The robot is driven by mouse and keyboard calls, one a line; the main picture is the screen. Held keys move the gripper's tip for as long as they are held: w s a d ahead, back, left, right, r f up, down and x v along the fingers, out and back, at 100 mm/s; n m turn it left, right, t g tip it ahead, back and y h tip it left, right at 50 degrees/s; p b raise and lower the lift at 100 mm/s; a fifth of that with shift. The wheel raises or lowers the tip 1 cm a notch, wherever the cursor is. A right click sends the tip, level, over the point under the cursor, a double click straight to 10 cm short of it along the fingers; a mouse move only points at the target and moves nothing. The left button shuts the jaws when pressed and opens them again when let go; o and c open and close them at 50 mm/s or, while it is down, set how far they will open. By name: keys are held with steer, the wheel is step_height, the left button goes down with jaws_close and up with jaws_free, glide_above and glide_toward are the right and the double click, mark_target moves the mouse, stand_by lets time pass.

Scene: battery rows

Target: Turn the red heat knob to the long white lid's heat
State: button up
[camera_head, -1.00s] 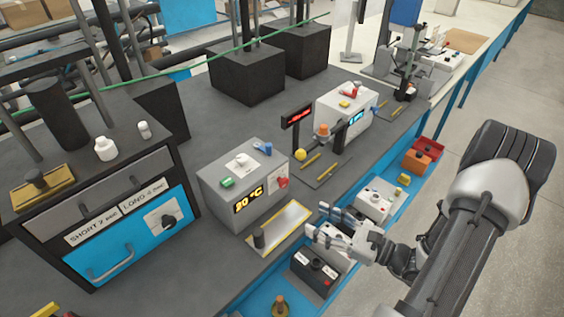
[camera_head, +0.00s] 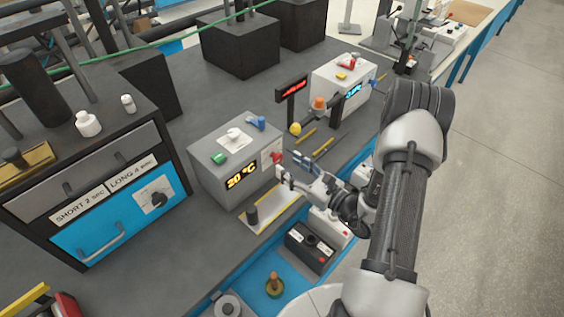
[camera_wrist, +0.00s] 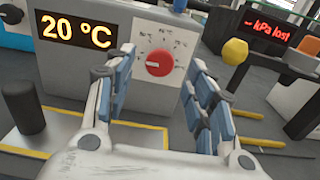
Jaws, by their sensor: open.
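The red heat knob (camera_wrist: 159,62) is on the front of a grey box (camera_head: 210,172) and sits between my open fingers in the wrist view, a little beyond their tips. It has a white pointer mark and a printed temperature dial around it, too small to read surely. The box's display (camera_wrist: 75,31) reads 20 °C. My gripper (camera_head: 300,162) is open and empty in front of the knob; it also shows in the wrist view (camera_wrist: 158,85). In the head view the knob (camera_head: 277,158) shows just behind the fingers. I cannot make out a long white lid for certain.
A yellow-edged plate with a dark post (camera_head: 252,214) lies below the box. A yellow ball (camera_wrist: 235,51) and a red display (camera_wrist: 267,29) stand to the right. A blue drawer cabinet labelled SHORT and LONG (camera_head: 120,225) is at left.

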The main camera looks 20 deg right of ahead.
mark_target(280, 159)
steer(key=shift+x, duration=2.1)
steer(key=c, duration=1)
steer(key=shift+c, duration=0.2)
